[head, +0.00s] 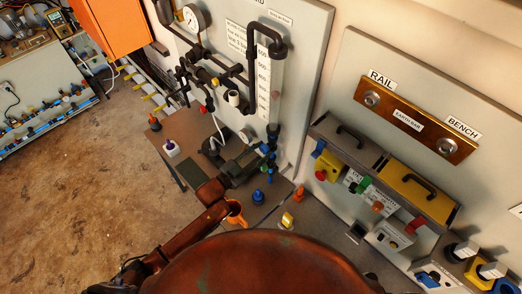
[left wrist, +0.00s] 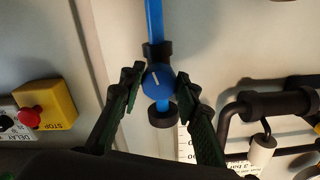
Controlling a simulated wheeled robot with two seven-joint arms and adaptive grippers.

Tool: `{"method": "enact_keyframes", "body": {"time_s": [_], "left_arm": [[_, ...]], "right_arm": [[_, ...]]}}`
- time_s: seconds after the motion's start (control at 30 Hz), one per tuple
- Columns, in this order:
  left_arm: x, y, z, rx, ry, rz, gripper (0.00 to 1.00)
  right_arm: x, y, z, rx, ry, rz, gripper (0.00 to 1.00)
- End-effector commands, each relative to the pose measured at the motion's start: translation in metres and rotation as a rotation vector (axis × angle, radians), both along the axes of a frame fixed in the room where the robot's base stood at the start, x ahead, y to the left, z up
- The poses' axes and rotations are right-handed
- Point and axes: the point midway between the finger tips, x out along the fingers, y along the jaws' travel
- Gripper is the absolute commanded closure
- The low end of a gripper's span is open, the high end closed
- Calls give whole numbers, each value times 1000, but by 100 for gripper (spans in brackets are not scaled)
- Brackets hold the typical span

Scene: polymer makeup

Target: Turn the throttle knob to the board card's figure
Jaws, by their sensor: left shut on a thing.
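The throttle knob (left wrist: 158,80) is round and blue, on a vertical blue pipe, in the left wrist view. Its white pointer line runs up and slightly left. My left gripper (left wrist: 159,83) has one dark green finger on each side of the knob and is shut on it. In the head view my left gripper (head: 258,158) is at the foot of the panel's vertical scale and largely hides the knob. A white card (head: 236,37) with print too small to read is on the grey board (head: 308,50). My right gripper is not in view.
A pressure gauge (head: 194,18) and dark pipework are left of the vertical scale (head: 263,85). A yellow box with a red stop button (left wrist: 30,116) is left in the wrist view. Small coloured parts, including an orange one (head: 299,193), stand on the bench below.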

Motion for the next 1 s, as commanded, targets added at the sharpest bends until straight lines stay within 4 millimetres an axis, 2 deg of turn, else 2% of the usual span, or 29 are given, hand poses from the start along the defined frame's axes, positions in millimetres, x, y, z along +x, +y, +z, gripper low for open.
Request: {"method": "enact_keyframes", "body": {"time_s": [0.7,0.73,1.0], "left_arm": [[-1,0,-2,-54,58,0,94],[-1,0,-2,-54,58,0,69],[0,0,-1,-53,56,1,53]], "right_arm": [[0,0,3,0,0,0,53],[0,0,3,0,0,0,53],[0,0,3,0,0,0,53]]}}
